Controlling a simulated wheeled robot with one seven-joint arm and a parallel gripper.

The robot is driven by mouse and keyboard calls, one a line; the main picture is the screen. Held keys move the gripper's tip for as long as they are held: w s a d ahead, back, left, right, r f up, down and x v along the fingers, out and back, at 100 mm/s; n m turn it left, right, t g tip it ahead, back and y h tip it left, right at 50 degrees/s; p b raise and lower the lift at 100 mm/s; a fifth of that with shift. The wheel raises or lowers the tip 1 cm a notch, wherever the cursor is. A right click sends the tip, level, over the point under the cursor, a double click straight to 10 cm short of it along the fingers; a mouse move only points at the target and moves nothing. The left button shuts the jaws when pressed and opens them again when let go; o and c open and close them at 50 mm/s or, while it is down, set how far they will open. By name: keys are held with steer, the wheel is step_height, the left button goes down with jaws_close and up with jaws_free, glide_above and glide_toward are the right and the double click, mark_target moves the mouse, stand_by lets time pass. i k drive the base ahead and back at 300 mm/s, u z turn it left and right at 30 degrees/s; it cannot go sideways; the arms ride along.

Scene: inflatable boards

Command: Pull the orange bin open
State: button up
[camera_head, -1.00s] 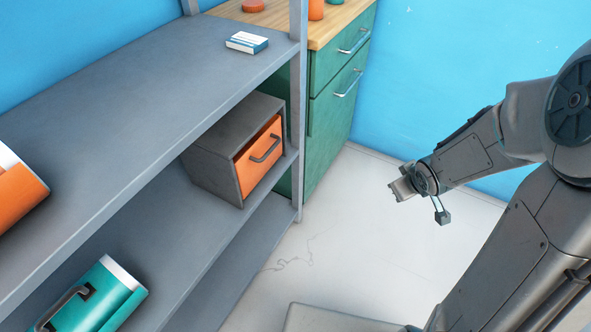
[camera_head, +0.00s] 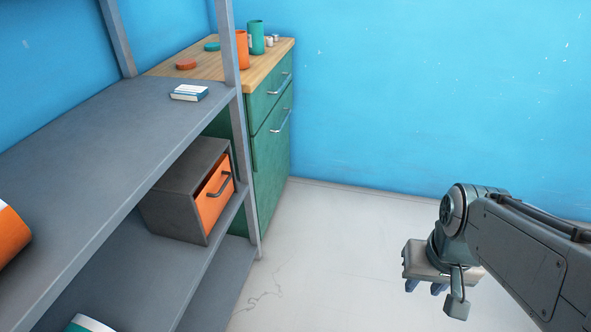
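The orange bin (camera_head: 214,203) is a drawer with a dark handle (camera_head: 220,187), set in a grey box (camera_head: 175,205) on the middle shelf at the left. Its orange front appears roughly flush with the box. My gripper (camera_head: 425,286) is at the lower right, over the floor and well apart from the bin. Its blue fingertips point down and are partly hidden under the gripper body. Nothing is seen between them, but how far apart they are is hard to tell.
The grey shelf unit (camera_head: 100,140) fills the left, with a post (camera_head: 240,150) beside the bin. A green cabinet (camera_head: 270,150) stands behind it. A small white and blue box (camera_head: 188,92) lies on the upper shelf. The floor (camera_head: 330,240) between shelf and gripper is clear.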

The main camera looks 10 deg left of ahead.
mark_target(212, 196)
steer(key=z, duration=0.3)
steer(key=k, duration=0.65)
steer(key=u, duration=0.65)
steer(key=i, duration=0.75)
steer(key=u, duration=0.75)
steer(key=i, duration=0.5)
